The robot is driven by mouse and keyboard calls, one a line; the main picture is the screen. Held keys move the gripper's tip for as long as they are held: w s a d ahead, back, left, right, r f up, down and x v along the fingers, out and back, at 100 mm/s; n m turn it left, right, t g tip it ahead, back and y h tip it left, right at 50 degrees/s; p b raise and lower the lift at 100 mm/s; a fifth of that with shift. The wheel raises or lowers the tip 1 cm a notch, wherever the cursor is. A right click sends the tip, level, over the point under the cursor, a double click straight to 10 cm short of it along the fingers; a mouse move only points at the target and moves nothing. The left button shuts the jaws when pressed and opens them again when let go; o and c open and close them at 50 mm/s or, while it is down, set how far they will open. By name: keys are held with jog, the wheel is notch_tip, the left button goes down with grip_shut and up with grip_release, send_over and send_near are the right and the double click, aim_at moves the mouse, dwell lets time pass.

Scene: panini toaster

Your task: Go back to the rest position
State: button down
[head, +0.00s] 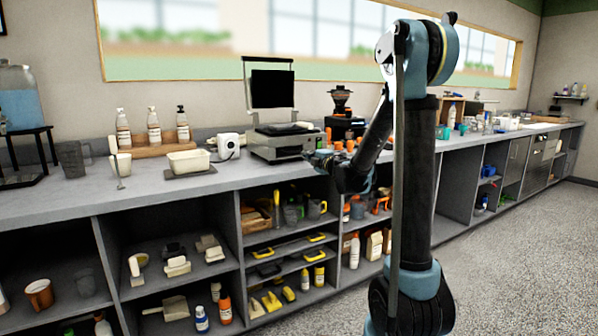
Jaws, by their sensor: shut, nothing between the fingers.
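My arm stands in the right half of the head view, its upper link upright and its forearm bent down to the left. My gripper (315,157) is at the end of it, small and dark, in front of the counter's edge by the toaster's right side. It looks shut with nothing held. The panini toaster (275,148) sits on the counter, with a dark panel (272,89) in a metal frame standing above it. I cannot tell whether gripper and toaster touch. My arm hides part of the counter behind it.
The grey counter (75,198) runs along the wall, with open shelves below. A white container (188,161), a small white device (229,146), pump bottles (153,127) and a coffee grinder (341,105) stand near the toaster. Open floor (530,250) lies to the right.

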jog(key=s+d+r+m+t+h, duration=0.1)
jog(key=s+d+r+m+h, duration=0.1)
jog(key=d+m+h, duration=0.4)
jog(key=s+d+r+m+t+h, duration=0.1)
jog(key=s+d+r+m, duration=0.15)
jog(key=d, duration=0.65)
jog(key=s+d+f+m+g+h, duration=0.3)
jog(key=s+d+f+m+h, duration=0.3)
jog(key=s+d+m, duration=0.35)
jog(key=s+f+m+g+y, duration=0.1)
jog(key=s+f+g, duration=0.3)
jog(key=s, duration=0.7)
jog(key=s+f+m+g+y, duration=0.1)
jog(key=s+f+m+g, duration=0.2)
jog(key=s+f, duration=0.6)
jog(key=s+a+f+m+g+y, duration=0.1)
jog(key=s+f+g, duration=0.4)
jog(key=s, duration=0.9)
jog(key=shift+s+f+m, duration=0.35)
jog(key=shift+f+m, duration=0.05)
jog(key=shift+f, duration=0.4)
